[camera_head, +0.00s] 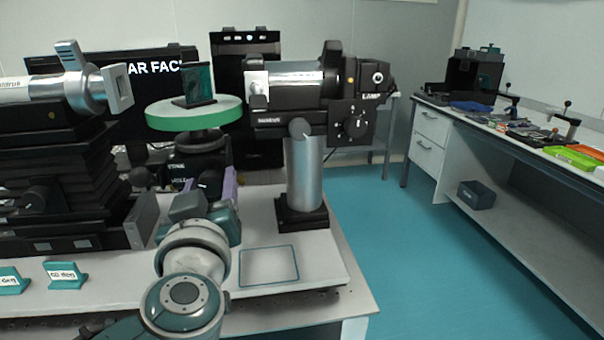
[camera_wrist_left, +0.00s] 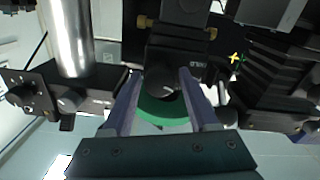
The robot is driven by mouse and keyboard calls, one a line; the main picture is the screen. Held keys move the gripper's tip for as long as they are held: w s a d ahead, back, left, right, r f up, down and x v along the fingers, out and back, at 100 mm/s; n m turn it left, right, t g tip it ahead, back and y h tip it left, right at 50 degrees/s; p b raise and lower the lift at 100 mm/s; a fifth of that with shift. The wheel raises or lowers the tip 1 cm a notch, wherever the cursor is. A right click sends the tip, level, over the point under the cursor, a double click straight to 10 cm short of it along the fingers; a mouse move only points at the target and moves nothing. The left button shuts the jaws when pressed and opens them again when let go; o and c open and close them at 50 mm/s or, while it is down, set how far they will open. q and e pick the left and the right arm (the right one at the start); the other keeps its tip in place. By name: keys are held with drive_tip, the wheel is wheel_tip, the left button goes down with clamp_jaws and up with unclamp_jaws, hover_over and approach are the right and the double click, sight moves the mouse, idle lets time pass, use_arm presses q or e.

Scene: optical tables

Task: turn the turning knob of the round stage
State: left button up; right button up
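The round stage (camera_head: 195,115) has a green rim and a pale top, and stands on a black mount behind my left arm. A dark upright plate (camera_head: 195,85) stands on it. In the left wrist view the green rim (camera_wrist_left: 162,112) shows behind a dark round turning knob (camera_wrist_left: 160,82). My left gripper (camera_wrist_left: 161,74) is open, with one purple finger on each side of the knob. Gaps show between knob and fingers, so contact is not visible. In the head view the left gripper (camera_head: 210,185) is at the mount, and its wrist hides part of it. My right gripper is not in view.
A lamp housing (camera_head: 295,85) on a silver post (camera_head: 303,185) stands close right of the stage. A black stepped stand with a silver tube (camera_head: 40,88) stands at left. Small teal label holders (camera_head: 65,275) are at front left. A side bench (camera_head: 520,130) is at right.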

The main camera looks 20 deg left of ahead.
use_arm(q)
clamp_jaws()
idle(0.3)
drive_tip(key=shift+n, duration=2)
drive_tip(key=shift+o, duration=1.4)
unclamp_jaws()
